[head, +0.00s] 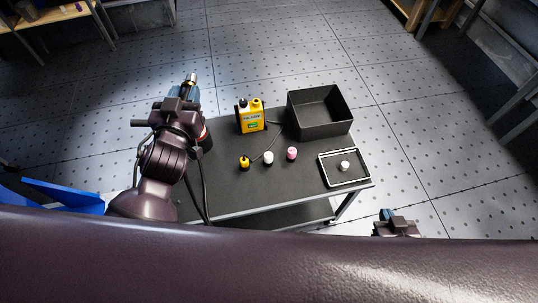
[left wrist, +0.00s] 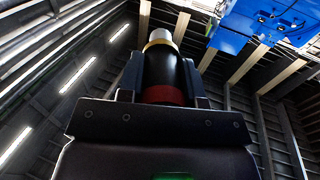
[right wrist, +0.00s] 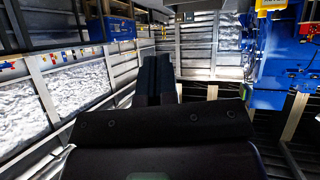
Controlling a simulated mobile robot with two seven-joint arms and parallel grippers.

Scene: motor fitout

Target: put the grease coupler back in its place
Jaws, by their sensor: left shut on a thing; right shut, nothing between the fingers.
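My left gripper (head: 190,92) is shut on the grease coupler, raised above the left part of the table. In the left wrist view the coupler (left wrist: 160,68) has a black body, a red band low down, a brass-coloured ring and a pale tip. It points up between the fingers, which hide its sides. In the head view its metal tip (head: 193,78) shows beyond the fingers. My right gripper (head: 385,214) is beyond the table's near right edge, partly hidden by my body. In the right wrist view its fingers (right wrist: 154,78) are together and empty.
The dark table (head: 225,180) carries a yellow jug (head: 250,118), a black bin (head: 320,125), a shallow tray (head: 330,178) with a pale round piece, and small yellow, white and pink-topped items. A dark, red-banded object (head: 205,137) is partly hidden by my left arm. Blue panels (head: 65,195) lie left.

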